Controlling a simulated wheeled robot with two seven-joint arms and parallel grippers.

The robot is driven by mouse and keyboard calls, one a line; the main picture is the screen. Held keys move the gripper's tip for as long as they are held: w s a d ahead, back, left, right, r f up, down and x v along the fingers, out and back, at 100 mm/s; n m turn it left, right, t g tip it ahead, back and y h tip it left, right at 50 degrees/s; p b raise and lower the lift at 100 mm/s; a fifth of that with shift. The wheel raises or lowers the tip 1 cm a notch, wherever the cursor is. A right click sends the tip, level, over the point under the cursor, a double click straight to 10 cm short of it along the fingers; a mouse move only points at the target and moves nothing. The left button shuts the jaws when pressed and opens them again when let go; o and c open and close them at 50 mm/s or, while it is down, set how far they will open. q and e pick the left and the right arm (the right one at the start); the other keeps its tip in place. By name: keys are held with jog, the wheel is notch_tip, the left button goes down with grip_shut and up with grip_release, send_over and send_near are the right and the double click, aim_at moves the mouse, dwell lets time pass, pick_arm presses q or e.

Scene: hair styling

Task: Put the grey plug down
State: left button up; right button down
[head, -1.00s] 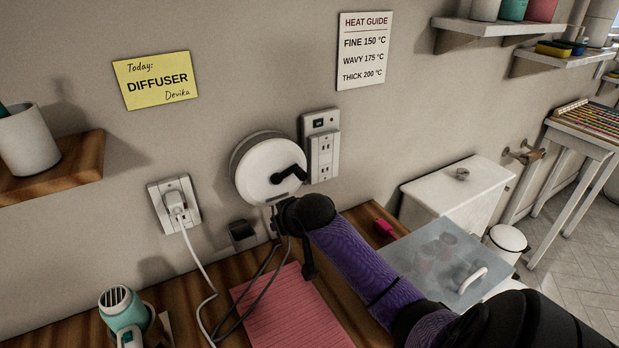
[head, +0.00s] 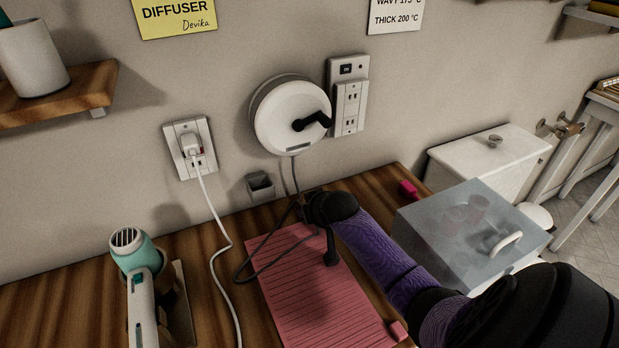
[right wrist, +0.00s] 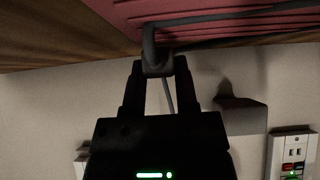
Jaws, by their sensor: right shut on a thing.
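My right gripper (head: 306,207) reaches in from the right, low near the back of the counter, by the far edge of the pink ribbed mat (head: 300,295). In the right wrist view my right gripper (right wrist: 158,70) is shut on the grey plug (right wrist: 158,66). A dark cord runs from the plug, and the mat (right wrist: 210,22) is close by it. In the head view the plug is mostly hidden by the gripper. I cannot tell whether it touches the counter. My left gripper is not in view.
A white cord reel (head: 292,115) and an outlet strip (head: 349,100) are on the wall above. A small dark holder (head: 260,187) is left of the gripper. A white plug (head: 191,145) sits in the left outlet. A teal hairdryer (head: 138,265) stands left; a clear box (head: 475,240) is right.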

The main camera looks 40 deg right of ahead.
jog(key=shift+f, duration=0.2)
jog(key=shift+c, duration=2.2)
grip_release()
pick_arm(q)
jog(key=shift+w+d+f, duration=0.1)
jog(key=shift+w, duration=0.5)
pick_arm(e)
jog(key=shift+o, duration=0.3)
jog(key=shift+r, duration=0.1)
jog(key=p+v, duration=0.2)
jog(key=v, duration=0.1)
jog(key=p+v, duration=0.1)
jog(key=v, duration=0.1)
jog(key=shift+w+d+r, duration=0.1)
jog(key=shift+w+r, duration=0.25)
jog(key=shift+w, duration=0.05)
pick_arm(q)
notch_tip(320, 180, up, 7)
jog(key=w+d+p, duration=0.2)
jog(key=p, duration=0.1)
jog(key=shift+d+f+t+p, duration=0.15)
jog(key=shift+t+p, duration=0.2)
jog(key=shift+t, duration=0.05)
pick_arm(e)
jog(key=v, duration=0.7)
jog(key=shift+s, duration=0.4)
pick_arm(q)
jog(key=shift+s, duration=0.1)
pick_arm(e)
jog(key=shift+f, duration=0.1)
